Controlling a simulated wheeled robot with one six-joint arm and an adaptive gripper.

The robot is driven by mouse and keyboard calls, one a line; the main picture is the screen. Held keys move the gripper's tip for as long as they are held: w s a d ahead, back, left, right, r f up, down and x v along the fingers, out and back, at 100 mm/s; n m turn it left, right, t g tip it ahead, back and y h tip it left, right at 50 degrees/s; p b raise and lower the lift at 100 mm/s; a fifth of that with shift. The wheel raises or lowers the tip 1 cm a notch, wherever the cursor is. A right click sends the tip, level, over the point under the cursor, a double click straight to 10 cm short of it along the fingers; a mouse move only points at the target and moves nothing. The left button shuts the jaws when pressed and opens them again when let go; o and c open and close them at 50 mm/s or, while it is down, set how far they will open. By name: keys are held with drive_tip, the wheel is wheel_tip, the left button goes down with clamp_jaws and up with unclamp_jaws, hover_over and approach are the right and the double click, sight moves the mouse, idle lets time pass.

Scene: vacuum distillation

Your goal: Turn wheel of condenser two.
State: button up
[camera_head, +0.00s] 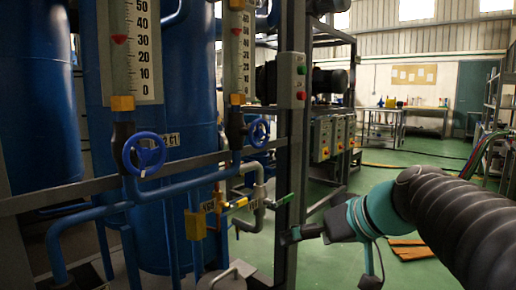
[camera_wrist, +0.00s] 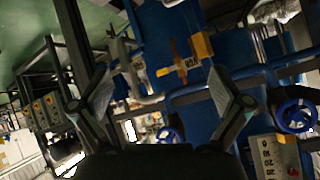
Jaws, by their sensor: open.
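Two blue handwheels sit on pipes in front of blue tanks. The nearer wheel (camera_head: 143,154) is left, under a flow gauge (camera_head: 137,50). The farther wheel (camera_head: 259,132) is right, under a second gauge (camera_head: 238,50). I cannot tell for sure which one belongs to condenser two. The wrist view, turned over, shows one wheel (camera_wrist: 297,116) at the right edge and another (camera_wrist: 170,135) low in the middle, partly hidden. My gripper (camera_head: 292,236) is below and right of both wheels, apart from them. Its fingers (camera_wrist: 160,85) are spread and empty.
A grey upright post (camera_head: 293,130) with a green and red button box (camera_head: 291,80) stands right of the farther wheel.

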drive_tip(key=w+r+n+t+y+b, duration=0.1)
drive_tip(key=w+r+n+t+y, duration=0.15)
drive_tip(key=w+r, duration=0.45)
drive_tip(key=n+t+y+b, duration=0.1)
drive_tip(key=n+y+b, duration=0.1)
drive_tip(key=n+y, duration=0.15)
approach(261, 136)
drive_tip(key=shift+y, duration=0.3)
drive_tip(key=p+x, duration=0.2)
drive_tip(key=x, duration=0.8)
drive_tip(key=shift+w+a+f+p, duration=0.15)
drive_tip(key=shift+w+a+p, duration=0.05)
drive_tip(key=shift+w+p, duration=0.15)
drive_tip(key=c, duration=1)
